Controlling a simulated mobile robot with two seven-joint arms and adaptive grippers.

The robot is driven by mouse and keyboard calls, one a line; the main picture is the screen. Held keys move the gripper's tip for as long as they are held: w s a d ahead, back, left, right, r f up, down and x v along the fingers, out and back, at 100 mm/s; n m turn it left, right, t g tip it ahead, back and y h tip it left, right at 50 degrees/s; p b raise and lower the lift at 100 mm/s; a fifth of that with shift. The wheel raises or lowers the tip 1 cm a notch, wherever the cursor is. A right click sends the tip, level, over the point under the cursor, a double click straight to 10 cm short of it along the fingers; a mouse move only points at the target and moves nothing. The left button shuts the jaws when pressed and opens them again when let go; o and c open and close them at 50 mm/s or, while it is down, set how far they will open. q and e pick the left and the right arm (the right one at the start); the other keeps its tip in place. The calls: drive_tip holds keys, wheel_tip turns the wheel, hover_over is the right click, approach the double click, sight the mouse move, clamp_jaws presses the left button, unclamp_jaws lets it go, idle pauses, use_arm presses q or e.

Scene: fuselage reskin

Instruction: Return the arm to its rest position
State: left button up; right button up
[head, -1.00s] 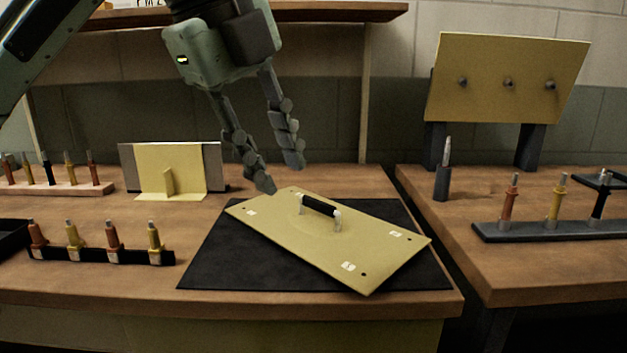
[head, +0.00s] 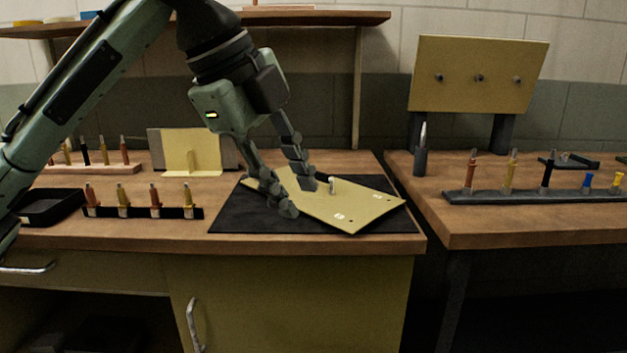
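My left arm comes in from the left, and its gripper (head: 298,197) hangs in front of and over the left part of a yellow panel (head: 366,208). Its two fingers are apart, with nothing seen between them. The panel lies at an angle on a black mat (head: 230,217). The fingers hide most of the panel's handle; one pale post (head: 332,185) shows just right of the fingertips. I cannot tell whether the fingers touch the panel or handle. My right gripper is not in view.
A rack of several fasteners (head: 140,212) and a black tray (head: 50,206) are near my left arm. A yellow bracket (head: 190,150) stands behind. A shelf (head: 330,20) hangs above. The right bench holds a drilled upright panel (head: 478,75) and a tool rack (head: 540,197).

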use_arm(q)
drive_tip(key=w+f+n+h, duration=0.15)
drive_tip(key=f+n, duration=0.25)
drive_tip(key=f, duration=0.4)
drive_tip(key=w+f+n+t, duration=0.1)
drive_tip(key=w+f+n, duration=0.2)
drive_tip(key=f, duration=0.6)
drive_tip(key=w+f+n+h, duration=0.15)
drive_tip(key=f+n, duration=0.25)
drive_tip(key=f, duration=0.4)
drive_tip(key=s+a+f+n+y, duration=0.15)
drive_tip(key=a+f+n, duration=0.3)
drive_tip(key=f, duration=0.65)
drive_tip(key=s+a+f+n+g+y, duration=0.1)
drive_tip(key=s+a+f+n+y, duration=0.6)
drive_tip(key=s+a+f, duration=1.3)
wheel_tip(320, 180, down, 3)
drive_tip(key=s+n, duration=0.1)
drive_tip(key=s, duration=0.2)
drive_tip(key=shift+w, duration=0.1)
